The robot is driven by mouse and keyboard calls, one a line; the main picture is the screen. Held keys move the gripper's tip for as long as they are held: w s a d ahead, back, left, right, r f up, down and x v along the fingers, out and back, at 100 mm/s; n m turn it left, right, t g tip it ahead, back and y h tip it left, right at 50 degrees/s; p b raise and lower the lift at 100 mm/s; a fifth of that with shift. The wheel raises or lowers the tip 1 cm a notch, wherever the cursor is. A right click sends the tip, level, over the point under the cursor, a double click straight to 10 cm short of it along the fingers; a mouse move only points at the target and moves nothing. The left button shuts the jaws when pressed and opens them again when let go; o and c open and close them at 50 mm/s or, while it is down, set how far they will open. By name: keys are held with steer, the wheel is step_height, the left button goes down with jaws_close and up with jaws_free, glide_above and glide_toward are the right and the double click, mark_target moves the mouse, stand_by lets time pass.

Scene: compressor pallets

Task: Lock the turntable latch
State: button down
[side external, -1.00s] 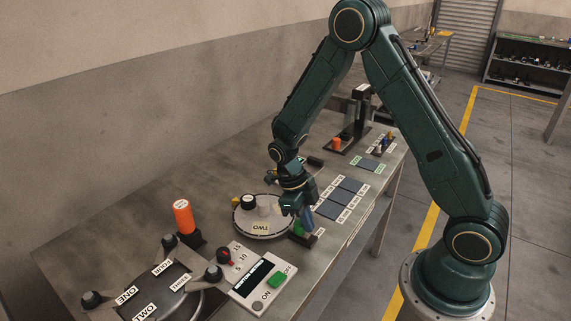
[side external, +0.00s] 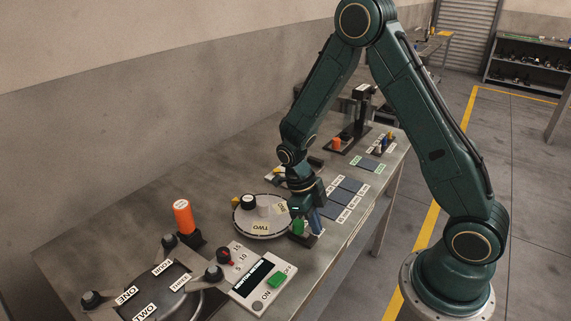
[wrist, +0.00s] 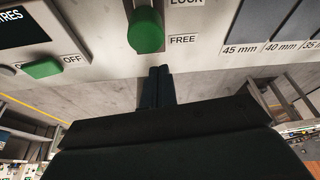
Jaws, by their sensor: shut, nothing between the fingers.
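My gripper (side external: 317,226) is shut and empty, just to the right of the latch in the side view. In the wrist view my fingertips (wrist: 159,70) are together, below the latch end, with a small visible gap.
A control panel (side external: 262,276) with a green ON/OFF switch is at the front left. An orange cylinder (side external: 183,217) stands behind it. Dark pads with millimetre labels (side external: 345,196) lie to the right. The bench's front edge runs close by my gripper.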

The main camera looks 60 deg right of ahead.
steer(key=shift+s+d, duration=0.1)
steer(key=shift+s, duration=0.45)
steer(key=shift+r, duration=0.3)
steer(key=v, duration=0.9)
steer(key=shift+r, duration=0.2)
step_height(320, 180, up, 11)
steer(key=n+t, duration=0.4)
steer(key=n, duration=1)
glide_above(308, 234)
steer(key=s+a, duration=0.2)
steer(key=s, duration=0.3)
steer(key=s+a+r+n+t, duration=0.1)
steer(key=s+n, duration=0.4)
steer(key=n, duration=0.5)
steer(key=s+a+r+n+t, duration=0.1)
steer(key=s+r+n+t, duration=0.3)
steer(key=n, duration=0.6)
step_height(308, 234, up, 2)
steer(key=shift+s+y, duration=0.3)
steer(key=shift+s, duration=0.15)
